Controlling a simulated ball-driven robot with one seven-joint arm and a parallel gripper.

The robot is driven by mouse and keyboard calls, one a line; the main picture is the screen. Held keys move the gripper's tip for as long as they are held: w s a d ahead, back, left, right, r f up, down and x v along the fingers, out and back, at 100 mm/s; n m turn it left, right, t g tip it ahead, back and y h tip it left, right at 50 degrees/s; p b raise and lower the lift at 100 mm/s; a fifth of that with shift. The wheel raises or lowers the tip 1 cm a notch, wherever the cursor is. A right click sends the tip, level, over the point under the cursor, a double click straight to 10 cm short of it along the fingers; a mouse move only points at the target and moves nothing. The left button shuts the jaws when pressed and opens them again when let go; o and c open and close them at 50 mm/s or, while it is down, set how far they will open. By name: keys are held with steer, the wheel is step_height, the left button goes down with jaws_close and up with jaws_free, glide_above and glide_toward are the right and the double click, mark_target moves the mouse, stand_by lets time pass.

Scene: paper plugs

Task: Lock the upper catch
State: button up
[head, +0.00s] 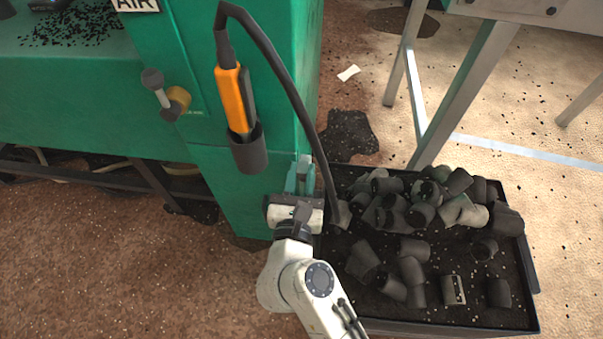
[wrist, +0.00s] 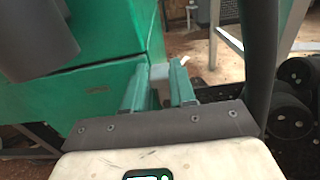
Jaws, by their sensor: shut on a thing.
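A small pale grey catch (head: 305,160) sits at the right edge of the green machine (head: 225,180), low on its front corner. In the wrist view the catch (wrist: 160,72) shows between the tips of the two green fingers. My gripper (head: 301,174) is shut on it; in the wrist view my gripper (wrist: 158,84) points ahead at the machine's corner. The fingers hide much of the catch, so I cannot tell how it is turned. No second catch shows clearly.
A black hose (head: 300,95) hangs close to the right of my gripper. An orange tool (head: 236,98) stands in a dark holder (head: 249,153) above. A dark tray (head: 440,327) of black plugs lies to the right. A metal stand (head: 468,85) is behind it.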

jaws_close()
steer(key=shift+a+r+p, duration=0.1)
steer(key=shift+p, duration=0.2)
steer(key=a+n+p, duration=0.1)
steer(key=n+p, duration=0.1)
steer(key=p, duration=0.1)
steer(key=a+n+p, duration=0.1)
steer(key=n+p, duration=0.2)
steer(key=shift+a+p, duration=0.2)
steer(key=shift+p, duration=0.15)
steer(key=n+p, duration=0.1)
steer(key=a+f+n, duration=0.1)
steer(key=n+p, duration=0.1)
steer(key=shift+w+a+f+n+p, duration=0.1)
steer(key=shift+a+f+n+p, duration=0.2)
steer(key=shift+n, duration=0.1)
steer(key=f+n, duration=0.1)
steer(key=n, duration=0.1)
steer(key=a+f+n+p, duration=0.1)
steer(key=n, duration=0.1)
steer(key=shift+a, duration=0.2)
steer(key=shift+a+f+n+p, duration=0.2)
steer(key=shift+f+n, duration=0.45)
steer(key=shift+n, duration=0.65)
steer(key=shift+a+f+n+p, duration=0.1)
steer(key=shift+f+n+p, duration=0.15)
steer(key=shift+f+n, duration=0.75)
steer(key=shift+r+n, duration=0.3)
steer(key=shift+n, duration=0.1)
